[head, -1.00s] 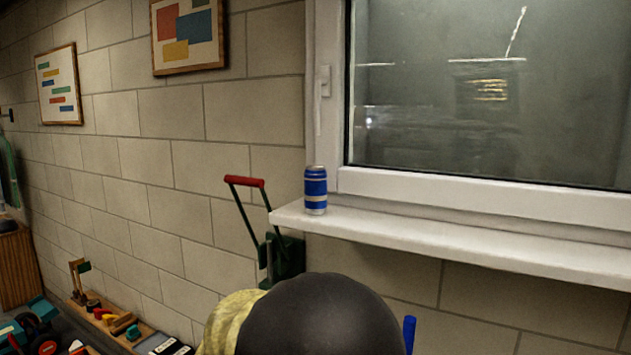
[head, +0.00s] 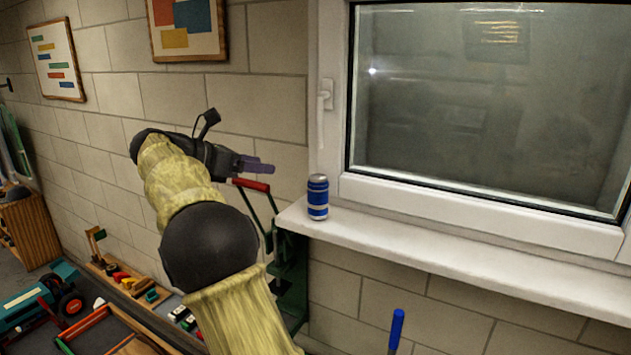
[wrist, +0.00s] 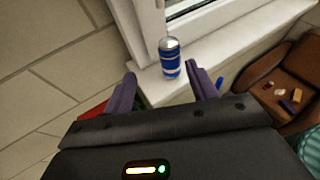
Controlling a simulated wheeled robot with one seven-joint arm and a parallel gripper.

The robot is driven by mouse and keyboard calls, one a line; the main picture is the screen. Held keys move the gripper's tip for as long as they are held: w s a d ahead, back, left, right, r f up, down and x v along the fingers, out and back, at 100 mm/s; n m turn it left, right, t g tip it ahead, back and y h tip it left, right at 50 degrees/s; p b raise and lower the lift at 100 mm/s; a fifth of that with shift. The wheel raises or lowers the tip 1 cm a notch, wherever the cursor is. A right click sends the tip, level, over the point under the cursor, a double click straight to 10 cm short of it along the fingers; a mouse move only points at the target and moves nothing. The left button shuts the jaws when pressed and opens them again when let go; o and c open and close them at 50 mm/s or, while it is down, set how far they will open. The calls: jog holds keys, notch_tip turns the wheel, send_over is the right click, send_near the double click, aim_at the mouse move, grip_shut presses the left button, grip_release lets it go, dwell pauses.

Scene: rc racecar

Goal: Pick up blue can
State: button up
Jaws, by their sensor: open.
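The blue can (head: 318,198) has silver bands and a silver top. It stands upright near the left end of the white window sill (head: 450,249). My gripper (head: 258,166) is to the left of the can and a little higher in the head view, apart from it. In the wrist view, the can (wrist: 170,58) shows between and beyond the two purple fingers of my gripper (wrist: 164,88). The fingers are open with nothing held between them.
The window frame (head: 335,150) rises behind the sill. A green stand with a red handle (head: 250,185) is beside the sill's left end. A brown chair (wrist: 290,80) with small items on it shows right in the wrist view. The sill right of the can is clear.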

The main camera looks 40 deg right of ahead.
aim_at(311, 178)
jog(key=shift+s+a+m+g+y, duration=0.3)
jog(key=shift+s+a+m+y, duration=0.2)
jog(key=shift+m, duration=0.2)
jog(key=p+x, duration=0.3)
jog(key=x, duration=0.9)
jog(key=shift+w+d, duration=0.1)
jog(key=shift+d, duration=0.05)
